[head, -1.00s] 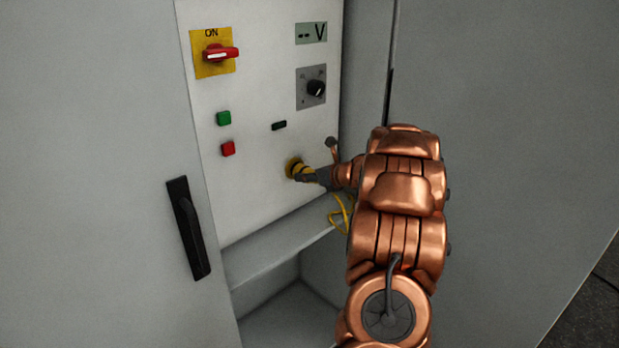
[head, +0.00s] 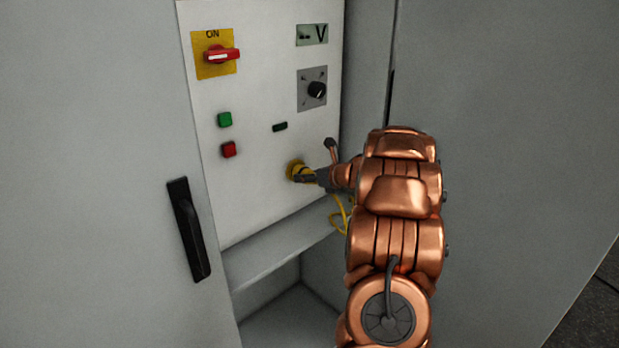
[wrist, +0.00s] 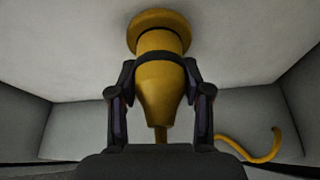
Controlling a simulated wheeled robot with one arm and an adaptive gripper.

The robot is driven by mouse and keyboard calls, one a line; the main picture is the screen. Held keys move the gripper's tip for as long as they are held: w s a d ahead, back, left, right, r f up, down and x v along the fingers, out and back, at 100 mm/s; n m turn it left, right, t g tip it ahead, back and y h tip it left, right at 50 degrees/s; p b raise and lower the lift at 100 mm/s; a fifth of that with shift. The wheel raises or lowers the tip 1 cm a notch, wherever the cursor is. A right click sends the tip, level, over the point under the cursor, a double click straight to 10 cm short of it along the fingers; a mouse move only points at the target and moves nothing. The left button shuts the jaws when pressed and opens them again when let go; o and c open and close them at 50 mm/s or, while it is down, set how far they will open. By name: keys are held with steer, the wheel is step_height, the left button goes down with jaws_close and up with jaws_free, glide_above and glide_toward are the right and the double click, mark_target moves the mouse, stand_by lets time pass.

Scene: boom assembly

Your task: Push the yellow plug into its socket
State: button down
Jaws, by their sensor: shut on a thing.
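The yellow plug (wrist: 160,85) is held between the two dark fingers of my gripper (wrist: 160,95) in the wrist view. Its wide end meets a yellow round socket (wrist: 158,32) on the white panel, with a dark band showing just below the socket. In the head view the socket (head: 295,169) sits low on the panel's right side, and the plug (head: 309,177) is mostly hidden by my gripper (head: 308,179). I cannot tell how deep the plug sits. A yellow cable (wrist: 255,150) trails from the plug, and it also hangs below my wrist in the head view (head: 340,214).
A shelf edge (head: 275,258) lies below. Cabinet doors with a black handle (head: 188,228) flank the opening.

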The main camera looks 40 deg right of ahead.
steer(key=shift+w, duration=0.1)
steer(key=shift+c, duration=2.1)
jaws_free()
steer(key=shift+s+d+r, duration=0.1)
steer(key=shift+s+r, duration=0.15)
steer(key=shift+s, duration=0.25)
steer(key=v, duration=1)
steer(key=shift+s+r, duration=0.2)
steer(key=shift+s, duration=0.15)
